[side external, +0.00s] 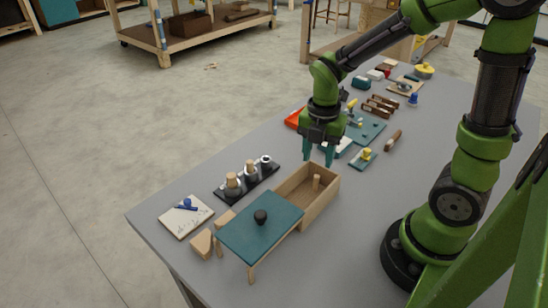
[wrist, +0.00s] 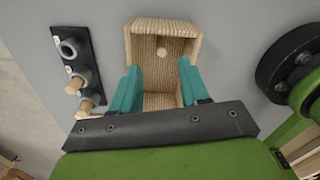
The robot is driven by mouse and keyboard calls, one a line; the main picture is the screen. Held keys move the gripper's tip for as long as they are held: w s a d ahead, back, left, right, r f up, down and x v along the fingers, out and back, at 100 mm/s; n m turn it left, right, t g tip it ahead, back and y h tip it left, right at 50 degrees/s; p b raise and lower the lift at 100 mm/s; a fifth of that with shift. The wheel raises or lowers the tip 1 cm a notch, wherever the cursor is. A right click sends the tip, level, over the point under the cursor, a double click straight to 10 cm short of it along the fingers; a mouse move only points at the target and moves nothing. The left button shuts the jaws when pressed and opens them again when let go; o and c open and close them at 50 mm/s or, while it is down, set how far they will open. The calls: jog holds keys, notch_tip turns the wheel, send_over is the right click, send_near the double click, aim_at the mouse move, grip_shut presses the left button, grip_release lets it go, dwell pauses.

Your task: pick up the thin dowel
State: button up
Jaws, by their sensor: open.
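A slim pale wooden dowel (side external: 316,182) stands upright inside an open wooden box (side external: 330,196). In the wrist view the dowel (wrist: 162,47) shows end-on in the far part of the box (wrist: 194,38). My gripper (side external: 318,159) is above the box, with its teal fingers pointing down. In the wrist view the gripper (wrist: 159,85) is open, its fingers spread wide and nothing between them. The dowel is ahead of the fingers, apart from them. A black rack (side external: 222,196) to the left holds two thicker-looking dowels (side external: 232,181); its far socket (wrist: 68,47) looks empty.
A teal panel with a black knob (side external: 260,216) adjoins the box in front. A notepad (side external: 184,222) and wooden blocks (side external: 201,243) lie at the front left. Several tools and a teal tray (side external: 368,131) are beyond. The grey tabletop (side external: 345,240) right of the box is clear.

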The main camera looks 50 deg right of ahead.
aim_at(317, 176)
notch_tip(317, 176, down, 8)
jog(key=shift+s+r, duration=0.1)
jog(key=shift+s, duration=0.05)
grip_shut()
dwell(0.5)
